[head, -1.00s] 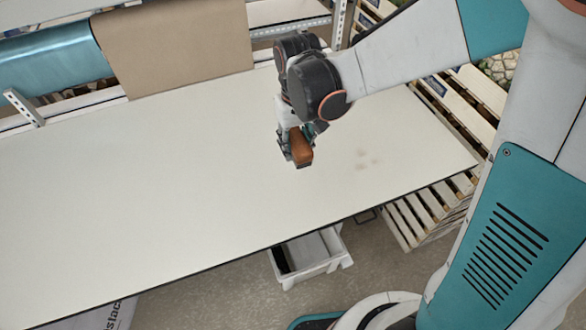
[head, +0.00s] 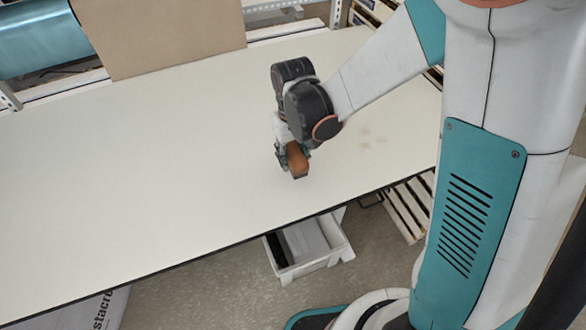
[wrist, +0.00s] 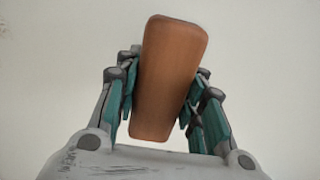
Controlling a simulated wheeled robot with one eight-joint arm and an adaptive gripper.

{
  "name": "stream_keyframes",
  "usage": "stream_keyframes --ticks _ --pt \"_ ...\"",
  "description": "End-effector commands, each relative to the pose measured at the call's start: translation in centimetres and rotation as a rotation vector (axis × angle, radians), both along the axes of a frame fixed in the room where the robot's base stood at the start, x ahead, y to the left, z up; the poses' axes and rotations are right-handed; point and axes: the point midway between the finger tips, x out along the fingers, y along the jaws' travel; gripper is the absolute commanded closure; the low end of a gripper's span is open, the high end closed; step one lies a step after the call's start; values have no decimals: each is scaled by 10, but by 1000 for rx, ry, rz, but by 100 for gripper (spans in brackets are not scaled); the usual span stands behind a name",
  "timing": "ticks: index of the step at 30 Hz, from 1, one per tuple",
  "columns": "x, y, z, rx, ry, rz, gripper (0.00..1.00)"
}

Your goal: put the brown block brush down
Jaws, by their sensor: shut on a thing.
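The brown block brush (head: 297,160) is held in my gripper (head: 292,158) over the white tabletop (head: 150,180), near its front edge. In the wrist view the brush (wrist: 168,75) is a smooth brown block, slightly tilted, between the teal finger pads of my gripper (wrist: 162,95). The fingers are shut on its two long sides. Its bristles are not visible. I cannot tell whether its underside touches the table.
The tabletop around the brush is bare. A grey-white bin (head: 308,245) stands on the floor below the front edge. A brown board (head: 160,35) and a teal roll (head: 35,40) are at the back. Wooden slatted pallets (head: 408,210) stand at the right.

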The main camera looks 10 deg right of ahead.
Motion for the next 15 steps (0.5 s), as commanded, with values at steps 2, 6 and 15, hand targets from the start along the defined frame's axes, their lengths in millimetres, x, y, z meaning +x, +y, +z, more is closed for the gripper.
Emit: stream_keyframes --ticks 2,6,15 --pt "0 0 -4 0 0 0 86" --pt "0 0 -22 0 0 0 86" --pt "0 0 -43 0 0 0 86"
